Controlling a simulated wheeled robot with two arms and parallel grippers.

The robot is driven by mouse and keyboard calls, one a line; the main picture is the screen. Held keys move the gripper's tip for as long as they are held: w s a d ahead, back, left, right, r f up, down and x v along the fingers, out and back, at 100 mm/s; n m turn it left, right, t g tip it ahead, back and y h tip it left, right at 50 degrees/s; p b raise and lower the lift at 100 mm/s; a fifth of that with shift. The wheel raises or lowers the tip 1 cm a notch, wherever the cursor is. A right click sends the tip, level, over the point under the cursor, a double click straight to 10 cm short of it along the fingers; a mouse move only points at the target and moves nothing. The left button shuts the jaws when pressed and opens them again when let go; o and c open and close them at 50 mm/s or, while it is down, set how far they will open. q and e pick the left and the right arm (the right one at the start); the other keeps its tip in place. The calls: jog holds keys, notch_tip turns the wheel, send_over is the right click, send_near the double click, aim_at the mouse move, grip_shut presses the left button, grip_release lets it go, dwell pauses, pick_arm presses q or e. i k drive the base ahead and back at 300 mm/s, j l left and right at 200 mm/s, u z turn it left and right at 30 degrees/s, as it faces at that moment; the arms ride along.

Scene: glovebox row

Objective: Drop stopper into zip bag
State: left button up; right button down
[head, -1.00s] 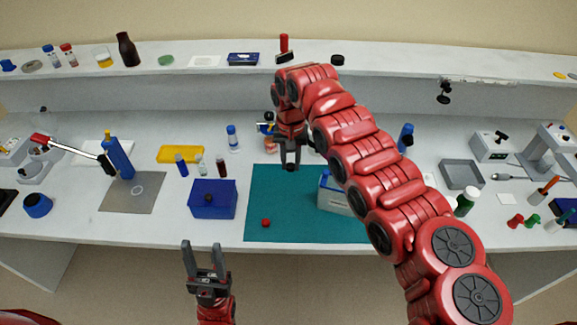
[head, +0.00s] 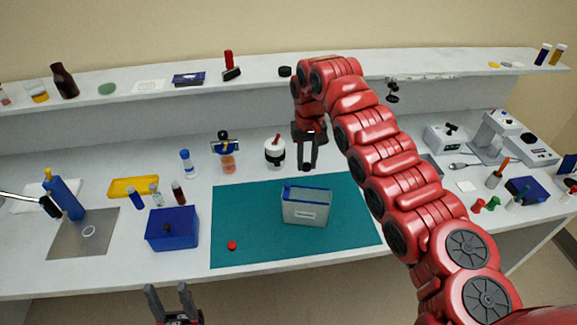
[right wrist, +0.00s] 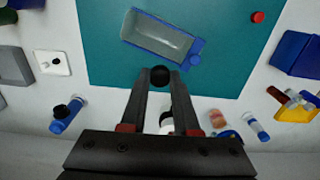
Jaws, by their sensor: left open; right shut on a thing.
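The zip bag (head: 305,212), pale and see-through with a blue top edge and slider, stands open on the teal mat. It also shows in the right wrist view (right wrist: 150,42), its mouth facing the camera and its inside looking empty. My right gripper (head: 308,167) is shut on a dark round stopper (right wrist: 160,75). In the wrist view the stopper sits between the fingertips, just beside the bag's long edge and not over its mouth. My left gripper (head: 170,292) is open and empty, in front of the bench's front edge.
The teal mat (head: 255,205) is mostly bare, with a small red piece (head: 232,245) at its front left. A blue box (head: 172,230) stands left of the mat. A white jar with a black lid (head: 275,152) and other bottles stand behind it.

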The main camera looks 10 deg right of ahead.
aim_at(311, 218)
jog(key=i+j+z, duration=0.1)
jog(key=j, duration=0.35)
jog(key=i+j+z, duration=0.1)
jog(key=j, duration=0.3)
jog(key=j+z, duration=0.1)
jog(key=j, duration=0.35)
jog(key=z, duration=0.9)
jog(key=i+j, duration=0.05)
